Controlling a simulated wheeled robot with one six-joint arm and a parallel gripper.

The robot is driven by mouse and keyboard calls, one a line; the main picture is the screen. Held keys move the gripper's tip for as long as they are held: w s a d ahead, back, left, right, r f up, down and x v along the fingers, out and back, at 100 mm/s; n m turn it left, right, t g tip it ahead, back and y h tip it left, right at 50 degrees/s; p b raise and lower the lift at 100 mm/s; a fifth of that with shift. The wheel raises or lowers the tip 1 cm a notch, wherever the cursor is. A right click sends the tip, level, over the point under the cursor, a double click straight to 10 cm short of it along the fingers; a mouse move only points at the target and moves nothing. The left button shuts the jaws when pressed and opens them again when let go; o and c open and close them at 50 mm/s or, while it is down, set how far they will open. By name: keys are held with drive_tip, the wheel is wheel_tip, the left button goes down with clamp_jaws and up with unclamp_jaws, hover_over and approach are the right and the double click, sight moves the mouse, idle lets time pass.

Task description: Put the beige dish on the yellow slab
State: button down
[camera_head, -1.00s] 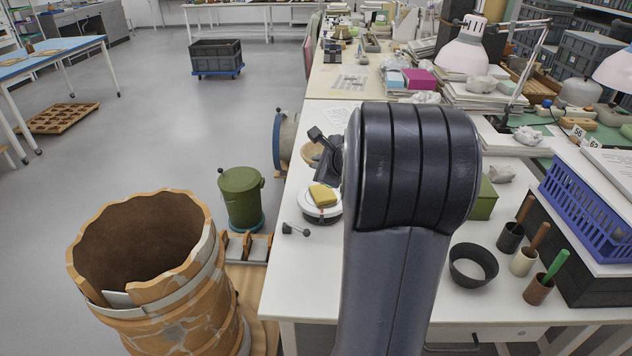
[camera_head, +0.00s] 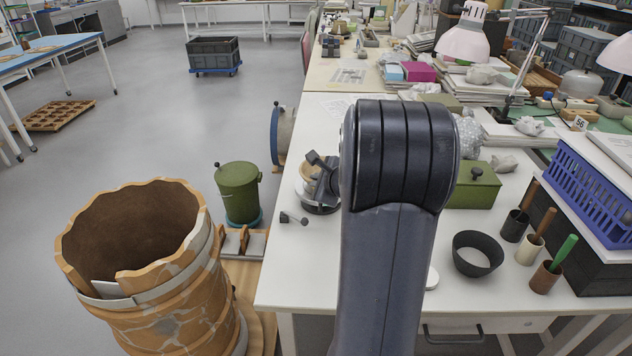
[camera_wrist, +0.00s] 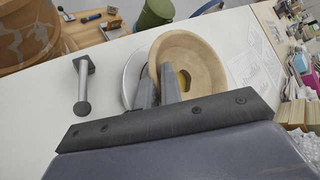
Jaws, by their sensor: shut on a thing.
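My gripper (camera_head: 322,182) is shut on the beige dish (camera_wrist: 205,62), with its fingers at the dish's near wall in the wrist view. The dish is a round, shallow bowl, and its inside faces the wrist camera. In the head view the dish (camera_head: 309,171) shows only in part behind my gripper, over the round white-topped stand (camera_head: 304,193). The stand's white edge (camera_wrist: 130,78) also shows beside the dish in the wrist view. I cannot tell whether dish and slab touch.
A green lidded box (camera_head: 472,190), black bowl (camera_head: 477,254) and several tool cups stand right of my arm. A large broken vessel (camera_head: 160,280) and green bin (camera_head: 239,190) stand left of the table.

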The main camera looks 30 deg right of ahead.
drive_tip(key=shift+f, duration=0.15)
drive_tip(key=c, duration=1.6)
unclamp_jaws()
drive_tip(key=shift+s+r, duration=0.15)
drive_tip(key=shift+r, duration=0.2)
drive_tip(key=p+v, duration=0.2)
drive_tip(key=v, duration=0.9)
drive_tip(key=shift+s+r, duration=0.15)
drive_tip(key=shift+s, duration=0.15)
